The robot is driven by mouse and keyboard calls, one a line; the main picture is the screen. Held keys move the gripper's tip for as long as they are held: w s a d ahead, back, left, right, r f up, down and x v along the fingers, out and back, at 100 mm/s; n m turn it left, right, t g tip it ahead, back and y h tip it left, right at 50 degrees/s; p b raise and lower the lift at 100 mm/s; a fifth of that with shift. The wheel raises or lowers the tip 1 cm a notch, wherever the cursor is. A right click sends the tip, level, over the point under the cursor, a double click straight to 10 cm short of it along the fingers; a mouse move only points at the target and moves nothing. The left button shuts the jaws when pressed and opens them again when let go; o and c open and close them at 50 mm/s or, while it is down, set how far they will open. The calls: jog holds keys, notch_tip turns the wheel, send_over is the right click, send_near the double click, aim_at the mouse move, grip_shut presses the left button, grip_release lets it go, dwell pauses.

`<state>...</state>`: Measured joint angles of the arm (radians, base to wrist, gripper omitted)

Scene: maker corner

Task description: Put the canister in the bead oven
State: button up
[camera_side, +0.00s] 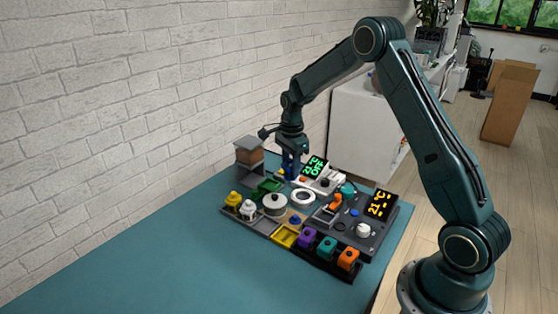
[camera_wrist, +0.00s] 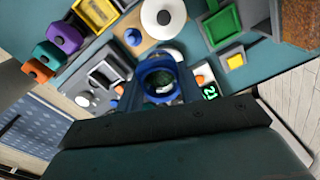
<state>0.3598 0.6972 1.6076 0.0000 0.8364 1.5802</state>
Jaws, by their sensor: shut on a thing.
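My gripper (camera_side: 291,157) points down over the back of the kit and is shut on a blue piece, which I take to be the canister (camera_side: 290,167). In the wrist view a blue ring with a dark inside (camera_wrist: 160,78) sits between my fingers. Its lower part is hidden, and I cannot tell whether it touches anything. A pale unit with a green display (camera_side: 315,167) reading 21°C OFF is just right of it. A dark panel with an amber display (camera_side: 380,204) stands nearer the right edge. I cannot tell which is the bead oven.
A white ring (camera_side: 303,197) and a round lidded pot (camera_side: 274,205) stand in front of my gripper. A green tray (camera_side: 267,186) and a grey-topped box (camera_side: 249,150) are to its left. Purple, teal and orange blocks (camera_side: 347,259) line the front. The teal table (camera_side: 180,265) is clear at front left.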

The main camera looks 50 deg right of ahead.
jog(key=s+d+f+m, duration=0.1)
jog(key=d+f, duration=0.2)
jog(key=d, duration=0.2)
jog(key=shift+s+d+f, duration=0.15)
jog(key=shift+s+f, duration=0.2)
jog(key=shift+f, duration=0.05)
jog(key=shift+f, duration=0.15)
jog(key=shift+f, duration=3.05)
jog(key=shift+f, duration=0.5)
jog(key=o, duration=1.1)
jog(key=shift+r, duration=3.45)
